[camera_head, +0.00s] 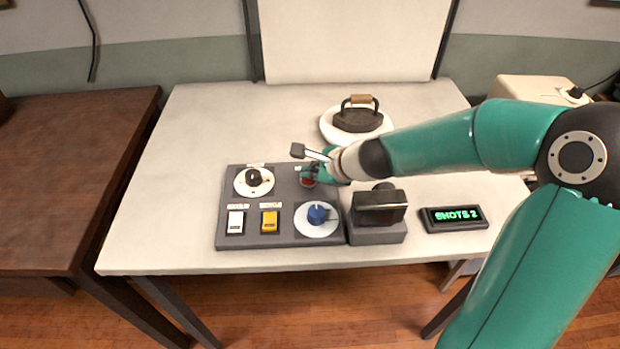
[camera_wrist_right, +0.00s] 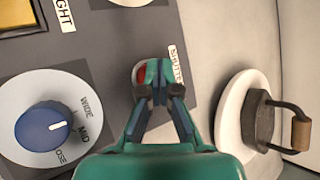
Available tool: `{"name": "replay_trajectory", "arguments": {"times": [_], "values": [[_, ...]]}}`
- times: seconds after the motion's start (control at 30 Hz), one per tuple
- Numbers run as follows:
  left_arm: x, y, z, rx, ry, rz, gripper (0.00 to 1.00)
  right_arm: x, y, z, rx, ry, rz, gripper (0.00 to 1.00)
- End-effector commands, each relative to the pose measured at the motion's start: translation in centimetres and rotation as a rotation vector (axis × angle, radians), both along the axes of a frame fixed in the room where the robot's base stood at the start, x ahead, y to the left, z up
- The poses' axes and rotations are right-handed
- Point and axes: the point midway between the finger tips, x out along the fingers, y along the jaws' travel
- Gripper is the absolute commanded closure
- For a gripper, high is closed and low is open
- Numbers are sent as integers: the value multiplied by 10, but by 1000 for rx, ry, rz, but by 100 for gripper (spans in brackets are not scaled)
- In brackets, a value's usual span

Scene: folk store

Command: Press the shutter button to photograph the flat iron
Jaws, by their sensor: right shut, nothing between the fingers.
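The dark flat iron (camera_head: 358,118) with a wooden handle stands on a round white plate (camera_head: 328,130) at the back of the table; both also show in the right wrist view, the iron (camera_wrist_right: 262,125) and the plate (camera_wrist_right: 228,125). The red shutter button (camera_head: 308,182) is on the grey control panel (camera_head: 277,210), partly hidden by my right gripper (camera_head: 312,174). In the right wrist view my shut, empty fingertips (camera_wrist_right: 156,78) overlap the red button (camera_wrist_right: 140,73), beside its partly hidden label. I cannot tell whether they touch it. My left gripper is not in view.
The panel also holds a black knob (camera_head: 254,178), a white switch (camera_head: 235,222), a yellow switch (camera_head: 269,222) and a blue knob (camera_head: 318,214) pointing near MID. A dark box-shaped device (camera_head: 380,208) and a display reading SHOTS 2 (camera_head: 455,217) stand to the right. The table's left side is clear.

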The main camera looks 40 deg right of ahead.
Motion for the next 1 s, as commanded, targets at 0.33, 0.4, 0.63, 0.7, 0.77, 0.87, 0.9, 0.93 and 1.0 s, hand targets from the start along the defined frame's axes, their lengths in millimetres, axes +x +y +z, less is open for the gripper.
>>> {"name": "replay_trajectory", "arguments": {"times": [0.33,0.4,0.63,0.7,0.77,0.87,0.9,0.93,1.0], "values": [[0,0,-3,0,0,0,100,0,0,-3,-1,1,-1,100],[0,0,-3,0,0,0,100,0,0,-3,0,1,0,100],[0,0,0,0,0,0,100,0,0,0,0,1,0,100],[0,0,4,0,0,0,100,0,0,3,0,1,0,100],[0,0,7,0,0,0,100,0,0,7,0,1,0,100],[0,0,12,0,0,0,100,0,0,12,0,2,-1,100],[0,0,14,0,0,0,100,0,0,13,0,2,-1,100],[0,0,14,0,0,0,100,0,0,14,0,2,-1,100],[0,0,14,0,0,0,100,0,0,14,0,2,-1,100]]}}
